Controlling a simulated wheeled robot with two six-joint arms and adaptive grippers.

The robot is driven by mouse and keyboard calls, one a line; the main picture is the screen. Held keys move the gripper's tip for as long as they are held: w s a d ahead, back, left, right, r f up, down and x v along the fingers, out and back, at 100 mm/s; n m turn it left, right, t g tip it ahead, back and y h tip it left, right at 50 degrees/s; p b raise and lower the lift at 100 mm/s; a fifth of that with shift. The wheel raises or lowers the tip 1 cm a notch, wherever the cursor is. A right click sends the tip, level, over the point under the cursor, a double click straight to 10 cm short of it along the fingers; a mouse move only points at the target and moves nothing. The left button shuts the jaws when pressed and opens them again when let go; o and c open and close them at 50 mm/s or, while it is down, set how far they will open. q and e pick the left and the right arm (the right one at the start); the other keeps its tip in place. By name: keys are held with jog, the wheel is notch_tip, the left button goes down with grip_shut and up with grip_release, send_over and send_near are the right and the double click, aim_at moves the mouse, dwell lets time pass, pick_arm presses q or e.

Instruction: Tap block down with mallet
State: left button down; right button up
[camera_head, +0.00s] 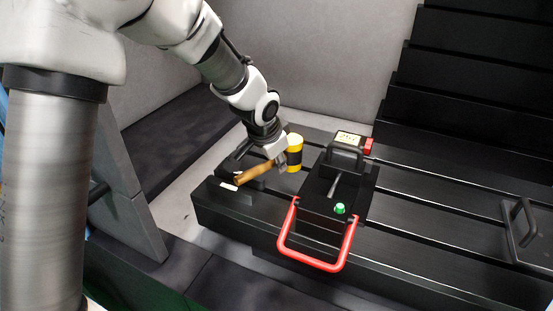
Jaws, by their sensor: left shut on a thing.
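The mallet has a wooden handle (254,172) and a yellow and black cylindrical head (294,141). My left gripper (278,162) comes down from above and is shut on the mallet handle close to the head. The handle slopes down to the left over a dark holder; I cannot tell whether it touches it. To the right of the mallet head, a black block (345,155) with an arched handle, a yellow label and a red part at its right side sits at the back of a black fixture (318,207). My right gripper is not in view.
The fixture has a red U-shaped handle (348,245) in front and a green button (340,208). The dark holder (232,197) with a white label is at the slotted black table's left end. Another black handle (520,222) is at far right. The slotted table (425,240) between is clear.

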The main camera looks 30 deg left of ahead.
pick_arm(q)
notch_tip(320, 180, up, 9)
jog(key=p, duration=0.9)
jog(key=shift+r, duration=0.15)
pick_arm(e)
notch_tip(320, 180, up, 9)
pick_arm(q)
jog(key=shift+f+n, duration=0.2)
jog(key=shift+n, duration=0.1)
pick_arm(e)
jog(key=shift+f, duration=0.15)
